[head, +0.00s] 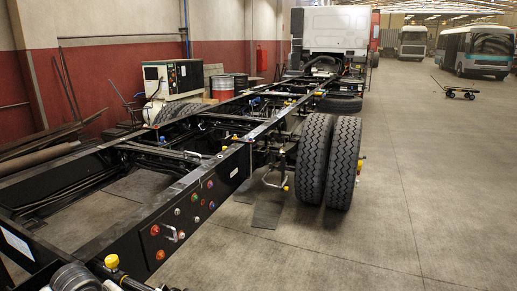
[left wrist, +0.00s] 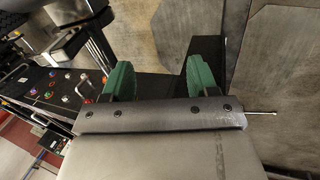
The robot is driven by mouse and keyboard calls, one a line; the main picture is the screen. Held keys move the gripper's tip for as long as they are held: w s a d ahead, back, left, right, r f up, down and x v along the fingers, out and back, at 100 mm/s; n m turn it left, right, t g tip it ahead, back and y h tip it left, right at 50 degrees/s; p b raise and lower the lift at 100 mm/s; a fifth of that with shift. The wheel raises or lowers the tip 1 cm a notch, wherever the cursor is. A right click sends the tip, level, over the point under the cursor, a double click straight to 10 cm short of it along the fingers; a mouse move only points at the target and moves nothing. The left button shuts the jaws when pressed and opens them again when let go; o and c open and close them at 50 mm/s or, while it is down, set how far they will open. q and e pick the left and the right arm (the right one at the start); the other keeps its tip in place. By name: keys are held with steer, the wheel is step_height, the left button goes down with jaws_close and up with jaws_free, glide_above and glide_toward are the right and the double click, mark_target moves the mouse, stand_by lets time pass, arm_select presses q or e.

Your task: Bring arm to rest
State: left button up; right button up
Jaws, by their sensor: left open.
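My left gripper (left wrist: 160,78) shows in the left wrist view, with two green fingers spread apart. The same long black truck chassis (head: 215,175) runs from the lower left to the back of the head view. Neither gripper shows clearly in the head view, and my right gripper is not seen.
Large dual tyres (head: 342,160) stand on the chassis's right side, with a white cab (head: 336,30) at the far end. A machine cabinet (head: 172,78) and drums stand by the red wall. The concrete floor (head: 430,180) at right is clear, apart from a small trolley (head: 458,92) farther back.

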arm_select(q)
step_height(320, 180, down, 14)
steer(key=w+a+m+t, duration=0.1)
steer(key=a+m, duration=0.1)
steer(key=s+f+m+y, duration=0.15)
steer(key=s+f, duration=0.25)
steer(key=f, duration=0.5)
steer(key=s+f+m, duration=0.2)
steer(key=s+f, duration=0.2)
steer(key=f, duration=0.4)
steer(key=s+d+f+m+g, duration=0.1)
steer(key=s+d+f+m, duration=0.2)
steer(key=s+f, duration=0.3)
steer(key=s+d+f+m+g, duration=0.1)
steer(key=s+d+f+m, duration=0.2)
steer(key=s, duration=1.4)
steer(key=s+d+f+m+g, duration=0.1)
steer(key=s+d+f+m, duration=0.2)
steer(key=s+f, duration=0.6)
steer(key=s, duration=0.3)
steer(key=shift+d, duration=0.3)
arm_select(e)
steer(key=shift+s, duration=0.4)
